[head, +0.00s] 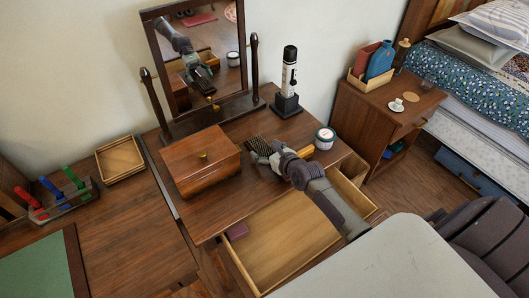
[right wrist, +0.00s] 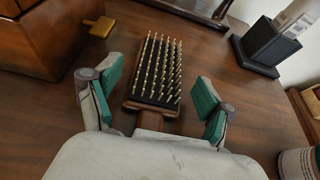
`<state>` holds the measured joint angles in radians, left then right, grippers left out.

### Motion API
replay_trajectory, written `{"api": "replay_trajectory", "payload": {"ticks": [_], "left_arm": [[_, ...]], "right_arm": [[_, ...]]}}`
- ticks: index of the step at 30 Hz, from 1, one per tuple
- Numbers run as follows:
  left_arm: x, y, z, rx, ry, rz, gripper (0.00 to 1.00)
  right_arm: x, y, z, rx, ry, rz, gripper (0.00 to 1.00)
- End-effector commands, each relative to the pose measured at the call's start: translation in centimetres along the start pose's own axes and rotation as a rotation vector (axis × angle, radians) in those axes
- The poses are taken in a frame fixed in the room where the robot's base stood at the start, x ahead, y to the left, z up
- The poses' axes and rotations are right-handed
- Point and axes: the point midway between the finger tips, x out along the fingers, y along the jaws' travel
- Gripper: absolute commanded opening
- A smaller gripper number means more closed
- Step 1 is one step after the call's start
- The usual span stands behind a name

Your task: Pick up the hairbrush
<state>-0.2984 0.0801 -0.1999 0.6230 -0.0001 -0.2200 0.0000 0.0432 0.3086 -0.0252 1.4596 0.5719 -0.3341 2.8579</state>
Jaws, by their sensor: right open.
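The hairbrush (right wrist: 156,72) lies bristles up on the dressing table, a brown brush with a dark pad and pale pins. The handle runs back under the gripper's palm, mostly hidden. In the head view my right gripper (head: 265,155) hangs low over the table. My left gripper is not in view.
A wooden box (head: 203,165) stands left of the brush, its knob near the left finger. A black stand with a bottle (head: 288,85) and a lidded jar (head: 324,138) stand to the right. The mirror (head: 200,60) is behind. An open drawer (head: 280,245) lies below my arm.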

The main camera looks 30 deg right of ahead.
Motion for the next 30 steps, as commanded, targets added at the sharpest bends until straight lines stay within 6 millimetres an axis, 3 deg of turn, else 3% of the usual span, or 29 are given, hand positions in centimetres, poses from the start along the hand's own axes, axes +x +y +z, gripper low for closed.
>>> {"api": "replay_trajectory", "payload": {"ticks": [2, 13, 23, 30], "left_arm": [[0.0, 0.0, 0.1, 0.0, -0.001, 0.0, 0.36], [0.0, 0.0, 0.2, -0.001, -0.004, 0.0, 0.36], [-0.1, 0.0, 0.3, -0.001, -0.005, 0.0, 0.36], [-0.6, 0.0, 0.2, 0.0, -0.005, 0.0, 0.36]], "right_arm": [[0.0, 0.0, 0.0, 0.0, 0.0, 0.0, 0.78], [0.0, 0.0, 0.0, 0.0, 0.001, 0.0, 0.16], [-0.1, 0.1, 0.3, 0.001, 0.0, 0.001, 0.14], [-1.2, 0.1, 3.0, 0.004, -0.005, 0.001, 0.14]]}}
